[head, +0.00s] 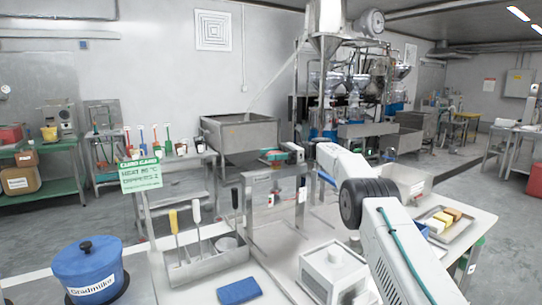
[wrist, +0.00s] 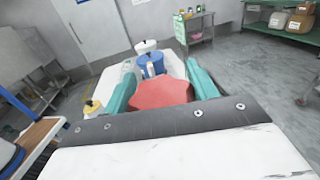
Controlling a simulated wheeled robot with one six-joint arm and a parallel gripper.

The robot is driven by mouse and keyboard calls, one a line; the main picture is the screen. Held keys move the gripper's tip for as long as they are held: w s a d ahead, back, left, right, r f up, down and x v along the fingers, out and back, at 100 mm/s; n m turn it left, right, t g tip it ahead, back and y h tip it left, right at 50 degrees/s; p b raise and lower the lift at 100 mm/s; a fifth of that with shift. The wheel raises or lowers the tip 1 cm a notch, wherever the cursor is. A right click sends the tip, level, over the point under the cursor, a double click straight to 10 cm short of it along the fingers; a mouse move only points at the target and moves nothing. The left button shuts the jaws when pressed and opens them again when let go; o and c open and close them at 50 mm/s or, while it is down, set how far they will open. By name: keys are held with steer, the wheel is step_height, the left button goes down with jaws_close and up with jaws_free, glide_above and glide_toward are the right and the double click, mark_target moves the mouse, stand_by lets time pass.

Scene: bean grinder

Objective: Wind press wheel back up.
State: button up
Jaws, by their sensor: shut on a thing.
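My gripper (head: 272,157) is at the end of my raised arm, in front of the steel hopper and above a metal frame (head: 262,180) on the bench. In the wrist view its two teal fingers (wrist: 161,93) stand on either side of a red piece (wrist: 160,94) and are shut on it. My gripper's dark edge hides the lower side of the red piece.
The steel hopper (head: 240,137) stands just behind my gripper. A steel caddy (head: 205,262) with upright handled tools, a blue lidded pot (head: 88,268), a blue sponge (head: 239,291) and a white box (head: 333,272) stand on the near bench. A tray (head: 449,233) with blocks lies right.

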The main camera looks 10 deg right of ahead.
mark_target(271, 153)
stand_by(0.3)
steer(key=o, duration=1)
steer(key=shift+r, duration=0.1)
steer(key=shift+r, duration=1.75)
steer(key=shift+s, duration=0.15)
steer(key=shift+s, duration=0.15)
steer(key=s+r, duration=0.1)
steer(key=s, duration=1.4)
steer(key=shift+s+r, duration=0.2)
steer(key=shift+d, duration=0.1)
